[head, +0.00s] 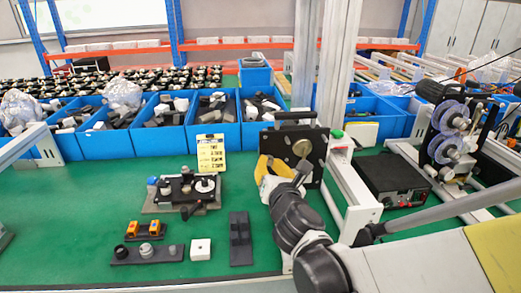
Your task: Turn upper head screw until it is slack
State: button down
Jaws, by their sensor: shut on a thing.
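My gripper (299,172) is at the end of my dark grey arm, right of centre in the head view. It is in front of a black upright plate unit (318,147) with a top handle and a round metal disc (302,148). The gripper is shut on a small part at this unit, which I take to be the upper head screw. The screw itself is hidden by the gripper, so its turn and tightness cannot be told. A yellow piece (264,168) shows just left of the gripper.
Blue bins (163,137) with black and grey parts line the back. A fixture (186,189), a black strip (146,254), a white block (201,249) and a dark block (240,238) lie left. A white frame post (350,195) and black box (392,178) stand right.

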aim_at(269, 166)
jog(key=shift+a+n+h, duration=0.15)
jog(key=shift+n+h, duration=0.15)
jog(key=shift+n, duration=0.8)
jog(key=c, duration=1.5)
grip_release()
jog(key=shift+o, duration=0.2)
jog(key=shift+s, duration=0.1)
jog(key=shift+s+d+p, duration=0.2)
jog(key=shift+s+p, duration=0.1)
jog(key=shift+s, duration=2.2)
jog(key=shift+f, duration=0.1)
